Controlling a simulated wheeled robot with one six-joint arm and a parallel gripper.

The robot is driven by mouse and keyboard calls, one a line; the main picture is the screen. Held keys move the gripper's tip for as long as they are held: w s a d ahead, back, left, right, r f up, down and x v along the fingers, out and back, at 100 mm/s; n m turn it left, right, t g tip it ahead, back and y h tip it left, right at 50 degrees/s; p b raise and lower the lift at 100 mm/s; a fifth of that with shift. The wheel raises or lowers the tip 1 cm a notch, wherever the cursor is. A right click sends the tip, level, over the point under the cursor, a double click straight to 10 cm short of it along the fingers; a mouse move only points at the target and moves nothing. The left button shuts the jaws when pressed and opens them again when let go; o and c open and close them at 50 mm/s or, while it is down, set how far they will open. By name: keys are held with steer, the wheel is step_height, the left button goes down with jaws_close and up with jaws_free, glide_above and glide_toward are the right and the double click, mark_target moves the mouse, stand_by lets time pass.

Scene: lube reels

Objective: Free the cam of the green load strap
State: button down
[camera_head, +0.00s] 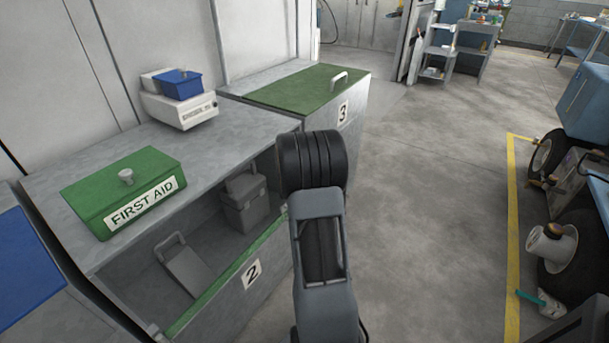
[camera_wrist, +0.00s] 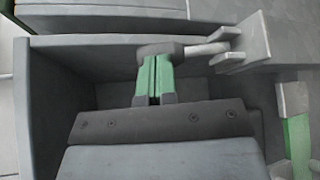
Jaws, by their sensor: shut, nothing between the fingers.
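In the wrist view my gripper (camera_wrist: 154,72) shows as two narrow green-sided fingers pressed together above a dark plate with screws, with nothing held between them. A dark grey block (camera_wrist: 160,47) sits at the fingertips, with a light rod (camera_wrist: 205,48) running right from it to a grey bracket (camera_wrist: 237,42). I cannot tell whether the fingers touch the block. A green strip (camera_wrist: 298,140) with a grey end piece stands at the right edge. I cannot make out for sure which part is the green load strap or its cam. In the head view my gripper is hidden by my arm.
The open bin marked 2 (camera_head: 252,273) holds a grey box (camera_head: 243,212) and a plate with a handle (camera_head: 182,270). A green first aid box (camera_head: 125,190) and a white device (camera_head: 180,108) sit above it. Bin 3 (camera_head: 310,88) is closed.

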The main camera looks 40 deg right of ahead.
steer(key=p+v, duration=0.3)
steer(key=v, duration=1.1)
steer(key=shift+f, duration=0.1)
steer(key=w+a+r+m+y+p, duration=0.1)
steer(key=a+r+m+y+p, duration=0.55)
steer(key=a+r+p, duration=0.95)
steer(key=s+a+r+m+g+y+p, duration=0.2)
steer(key=s+a+r+m+g+p, duration=0.1)
steer(key=s+a+r+p, duration=0.2)
steer(key=s+a+r+m+g+y+p, duration=0.2)
steer(key=s+a+r+m+g+p, duration=0.1)
steer(key=s+r, duration=0.6)
step_height(320, 180, up, 3)
steer(key=shift+a+f+g+y+p, duration=0.3)
steer(key=shift+a+g+p, duration=0.2)
steer(key=shift+a+p, duration=0.65)
